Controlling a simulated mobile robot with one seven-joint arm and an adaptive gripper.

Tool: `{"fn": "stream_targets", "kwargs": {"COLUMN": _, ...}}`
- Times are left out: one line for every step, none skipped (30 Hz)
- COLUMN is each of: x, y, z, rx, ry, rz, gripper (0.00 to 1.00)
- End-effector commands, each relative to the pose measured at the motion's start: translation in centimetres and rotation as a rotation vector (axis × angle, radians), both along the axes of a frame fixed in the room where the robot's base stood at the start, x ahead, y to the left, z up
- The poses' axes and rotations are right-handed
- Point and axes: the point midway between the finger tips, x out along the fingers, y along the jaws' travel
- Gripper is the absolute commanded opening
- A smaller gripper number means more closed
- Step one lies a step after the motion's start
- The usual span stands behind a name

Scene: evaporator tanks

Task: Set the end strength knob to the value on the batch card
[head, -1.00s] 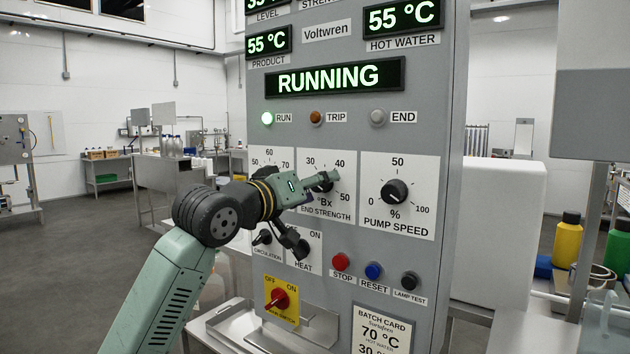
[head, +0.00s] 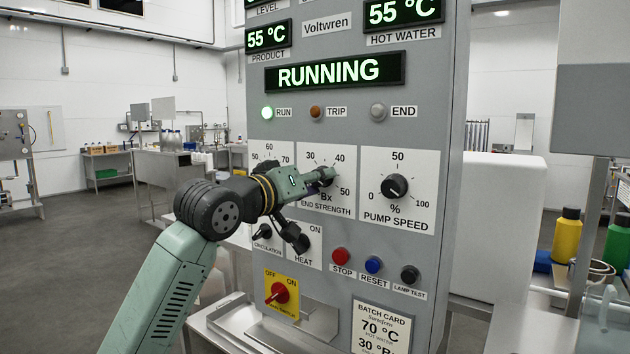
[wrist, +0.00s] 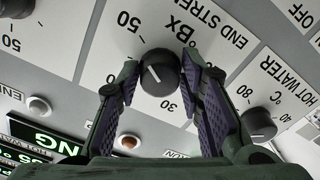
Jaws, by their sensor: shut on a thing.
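The end strength knob (wrist: 160,72) is black with a white pointer mark, on a white Bx scale plate (head: 345,204) marked 30, 40 and 50. My gripper (wrist: 160,72) is shut on this knob, with one finger on each side of it in the wrist view. In the head view my gripper (head: 324,176) hides most of the knob. In the wrist view the mark faces the 30-to-40 side of the scale; its exact value is hard to read. The batch card (head: 382,328), low on the panel, reads 70 °C hot water and 30 °B, its lower part cut off.
The pump speed knob (head: 395,187) is to the right and the hot water knob (wrist: 257,124) is beside the gripper. Below are the heat switch (head: 301,245), red stop button (head: 340,256) and red-yellow main switch (head: 279,293). The display (head: 333,73) reads RUNNING.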

Motion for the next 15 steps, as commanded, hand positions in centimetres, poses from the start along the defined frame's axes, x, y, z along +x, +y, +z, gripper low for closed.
{"fn": "stream_targets", "kwargs": {"x": -0.01, "y": -0.01, "z": 0.01, "rx": 0.000, "ry": 0.000, "rz": 0.000, "gripper": 0.06}}
{"fn": "stream_targets", "kwargs": {"x": -0.02, "y": -0.01, "z": 0.01, "rx": 0.000, "ry": 0.000, "rz": 0.000, "gripper": 0.06}}
{"fn": "stream_targets", "kwargs": {"x": -0.02, "y": -0.01, "z": 0.00, "rx": -0.001, "ry": 0.001, "rz": 0.000, "gripper": 0.06}}
{"fn": "stream_targets", "kwargs": {"x": -0.02, "y": -0.01, "z": 0.00, "rx": -0.002, "ry": 0.001, "rz": 0.000, "gripper": 0.06}}
{"fn": "stream_targets", "kwargs": {"x": -0.02, "y": -0.01, "z": -0.01, "rx": -0.004, "ry": 0.003, "rz": 0.000, "gripper": 0.06}}
{"fn": "stream_targets", "kwargs": {"x": -0.02, "y": -0.01, "z": -0.02, "rx": -0.007, "ry": 0.005, "rz": 0.000, "gripper": 0.06}}
{"fn": "stream_targets", "kwargs": {"x": -0.02, "y": -0.02, "z": -0.03, "rx": -0.011, "ry": 0.008, "rz": 0.000, "gripper": 0.06}}
{"fn": "stream_targets", "kwargs": {"x": -0.02, "y": -0.01, "z": -0.04, "rx": -0.015, "ry": 0.011, "rz": 0.000, "gripper": 0.06}}
{"fn": "stream_targets", "kwargs": {"x": -0.03, "y": -0.01, "z": -0.07, "rx": -0.025, "ry": 0.018, "rz": 0.000, "gripper": 0.06}}
{"fn": "stream_targets", "kwargs": {"x": -0.03, "y": -0.01, "z": -0.09, "rx": -0.033, "ry": 0.024, "rz": 0.000, "gripper": 0.06}}
{"fn": "stream_targets", "kwargs": {"x": -0.03, "y": -0.01, "z": -0.11, "rx": -0.043, "ry": 0.030, "rz": 0.001, "gripper": 0.06}}
{"fn": "stream_targets", "kwargs": {"x": -0.04, "y": -0.02, "z": -0.14, "rx": -0.058, "ry": 0.042, "rz": 0.000, "gripper": 0.06}}
{"fn": "stream_targets", "kwargs": {"x": -0.04, "y": -0.02, "z": -0.16, "rx": -0.070, "ry": 0.051, "rz": 0.000, "gripper": 0.06}}
{"fn": "stream_targets", "kwargs": {"x": -0.04, "y": -0.02, "z": -0.19, "rx": -0.085, "ry": 0.062, "rz": 0.000, "gripper": 0.06}}
{"fn": "stream_targets", "kwargs": {"x": -0.04, "y": -0.02, "z": -0.19, "rx": -0.106, "ry": 0.077, "rz": 0.000, "gripper": 0.06}}
